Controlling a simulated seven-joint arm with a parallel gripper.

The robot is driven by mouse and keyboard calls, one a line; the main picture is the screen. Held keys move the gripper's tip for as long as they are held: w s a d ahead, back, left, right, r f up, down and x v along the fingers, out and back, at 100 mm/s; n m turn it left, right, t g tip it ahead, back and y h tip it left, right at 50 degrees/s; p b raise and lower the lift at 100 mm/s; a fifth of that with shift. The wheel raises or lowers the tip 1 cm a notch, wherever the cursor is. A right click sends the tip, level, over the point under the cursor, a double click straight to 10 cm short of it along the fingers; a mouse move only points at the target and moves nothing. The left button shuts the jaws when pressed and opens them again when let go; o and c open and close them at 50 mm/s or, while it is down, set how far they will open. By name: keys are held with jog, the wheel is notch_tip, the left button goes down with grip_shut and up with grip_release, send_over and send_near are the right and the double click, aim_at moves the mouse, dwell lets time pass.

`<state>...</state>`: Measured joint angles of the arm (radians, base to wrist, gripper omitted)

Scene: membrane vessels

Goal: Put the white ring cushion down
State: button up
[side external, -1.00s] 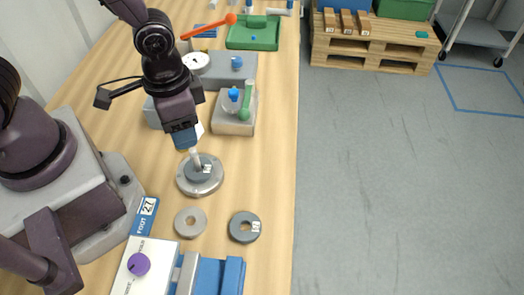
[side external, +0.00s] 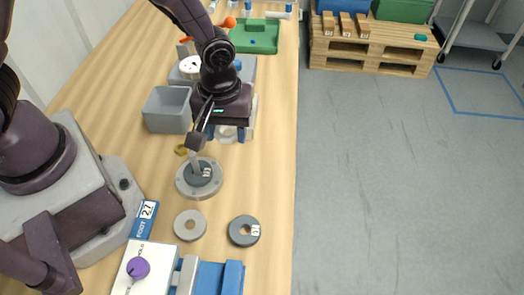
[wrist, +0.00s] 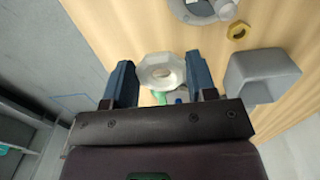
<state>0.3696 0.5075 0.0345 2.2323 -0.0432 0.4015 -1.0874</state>
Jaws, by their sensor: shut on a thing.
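My gripper (wrist: 162,78) has its two blue fingers on either side of the white ring cushion (wrist: 161,70) and is shut on it. The cushion looks pale and roughly eight-sided, with a hole in the middle. In the side view my gripper (side external: 226,134) points down, with the white cushion (side external: 227,131) partly showing between the fingers. They are beside or over the grey block fixture, which my gripper mostly hides. Whether the cushion touches anything beneath is not clear.
The round metal flange with a dark numbered ring (side external: 200,178) stands nearer the camera. A grey bin (side external: 167,109) and a brass nut (side external: 181,149) are to the left. Two loose rings, light (side external: 190,225) and dark (side external: 244,230), lie in front. The table's right edge is close.

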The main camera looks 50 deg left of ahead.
send_over(262, 160)
jog(key=f, duration=0.6)
jog(key=shift+s+f, duration=0.2)
jog(key=shift+s, duration=0.05)
jog(key=shift+w+f, duration=0.2)
jog(key=shift+f, duration=1.55)
jog(key=shift+f, duration=0.15)
jog(key=o, duration=0.9)
